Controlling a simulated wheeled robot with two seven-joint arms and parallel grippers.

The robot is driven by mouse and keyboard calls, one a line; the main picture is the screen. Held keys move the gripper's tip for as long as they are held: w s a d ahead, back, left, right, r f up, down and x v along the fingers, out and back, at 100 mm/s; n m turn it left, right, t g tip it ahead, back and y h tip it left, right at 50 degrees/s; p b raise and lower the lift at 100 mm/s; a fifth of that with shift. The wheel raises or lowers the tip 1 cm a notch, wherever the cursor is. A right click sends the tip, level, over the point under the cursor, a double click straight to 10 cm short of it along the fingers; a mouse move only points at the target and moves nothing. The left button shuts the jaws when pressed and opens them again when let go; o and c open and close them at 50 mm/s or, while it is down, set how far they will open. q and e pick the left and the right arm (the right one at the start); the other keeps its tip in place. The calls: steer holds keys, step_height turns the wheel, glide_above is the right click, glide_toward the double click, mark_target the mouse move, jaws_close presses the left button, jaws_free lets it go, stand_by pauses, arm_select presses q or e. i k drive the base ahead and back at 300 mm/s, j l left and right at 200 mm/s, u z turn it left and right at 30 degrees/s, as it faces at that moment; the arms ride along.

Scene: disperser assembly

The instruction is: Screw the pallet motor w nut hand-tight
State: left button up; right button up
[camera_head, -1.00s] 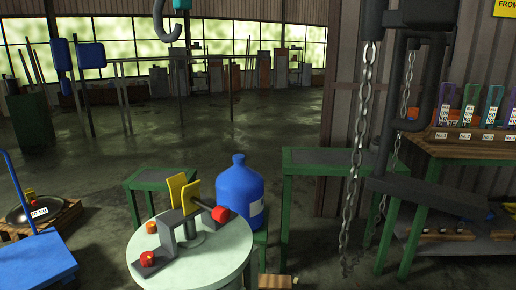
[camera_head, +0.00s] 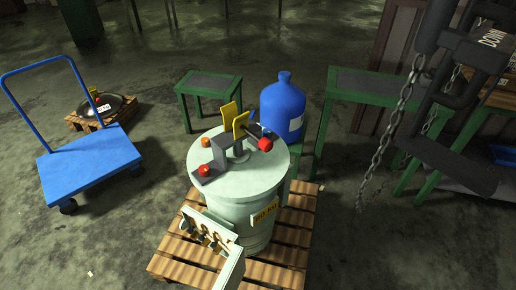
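A pale green drum (camera_head: 240,212) with a yellow label stands on a wooden pallet (camera_head: 292,252). On its lid is a dark grey bracket assembly (camera_head: 222,158) with two upright yellow plates (camera_head: 240,125). A red knob or nut (camera_head: 204,170) sits on the bracket's near-left foot, and an orange-red one (camera_head: 206,142) sits behind it. A larger red cylinder end (camera_head: 265,144) is at the right of the assembly. I cannot tell which part is the pallet motor w nut, nor how tight any nut is.
A blue bottle (camera_head: 284,106) and green tables (camera_head: 208,82) are behind. A blue trolley (camera_head: 92,165) is left, near a small pallet with a dark disc (camera_head: 98,108). A chain (camera_head: 388,150) hangs right.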

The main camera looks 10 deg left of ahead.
mark_target(218, 250)
steer(key=k+u, duration=0.15)
steer(key=u, duration=0.7)
